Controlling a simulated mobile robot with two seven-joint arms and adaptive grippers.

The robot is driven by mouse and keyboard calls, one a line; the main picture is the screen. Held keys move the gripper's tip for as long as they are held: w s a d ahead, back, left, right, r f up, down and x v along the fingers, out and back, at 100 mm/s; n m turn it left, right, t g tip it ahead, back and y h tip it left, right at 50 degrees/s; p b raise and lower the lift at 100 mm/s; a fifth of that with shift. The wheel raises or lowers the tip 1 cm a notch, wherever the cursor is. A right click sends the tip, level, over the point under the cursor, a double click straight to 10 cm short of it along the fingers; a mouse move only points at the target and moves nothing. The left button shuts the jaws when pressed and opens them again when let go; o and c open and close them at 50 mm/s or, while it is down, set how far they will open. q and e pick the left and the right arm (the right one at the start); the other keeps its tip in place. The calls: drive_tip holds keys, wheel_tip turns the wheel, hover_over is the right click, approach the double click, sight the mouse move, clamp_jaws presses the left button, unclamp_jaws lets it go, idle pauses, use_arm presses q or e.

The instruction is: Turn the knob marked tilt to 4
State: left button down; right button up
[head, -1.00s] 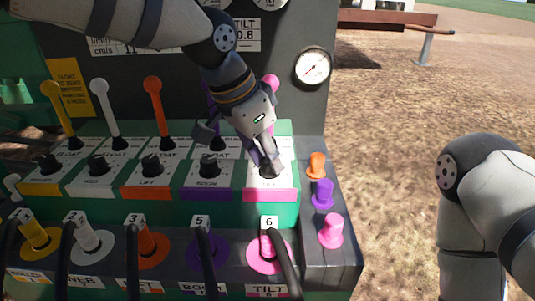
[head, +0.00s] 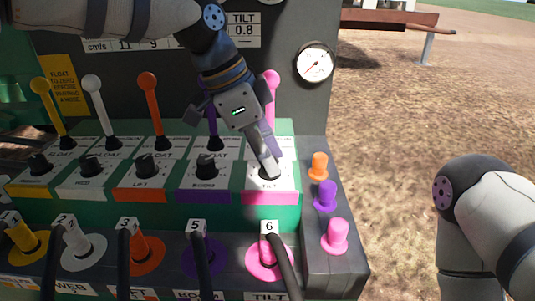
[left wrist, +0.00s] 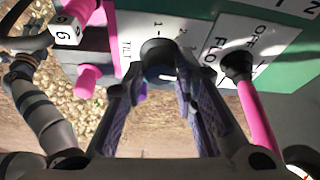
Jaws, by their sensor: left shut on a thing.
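The tilt knob (left wrist: 160,52) is a dark round knob on a white plate marked TILT, with a pink strip below it. In the head view it sits at the right end of the knob row and is mostly hidden by my left gripper (head: 266,168). My left gripper reaches down from the upper left and is shut on the knob. In the left wrist view its two fingers (left wrist: 160,92) sit either side of the knob. Scale numbers show beside the knob, but I cannot tell which one it points at. My right gripper is out of view; only its arm shows.
The pink lever (head: 271,90) stands close behind my left gripper, with the purple lever (head: 211,125) to its left. Orange, purple and pink pegs (head: 334,237) line the right side panel. A hose plug (head: 268,252) marked 6 sits below the knob.

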use_arm(q)
drive_tip(key=shift+f+m+g+b, duration=0.1)
drive_tip(key=shift+m+g+b, duration=0.25)
drive_tip(key=shift+m, duration=0.75)
drive_tip(key=c, duration=1.3)
unclamp_jaws()
drive_tip(key=v, duration=1.2)
drive_tip(key=shift+w, duration=0.2)
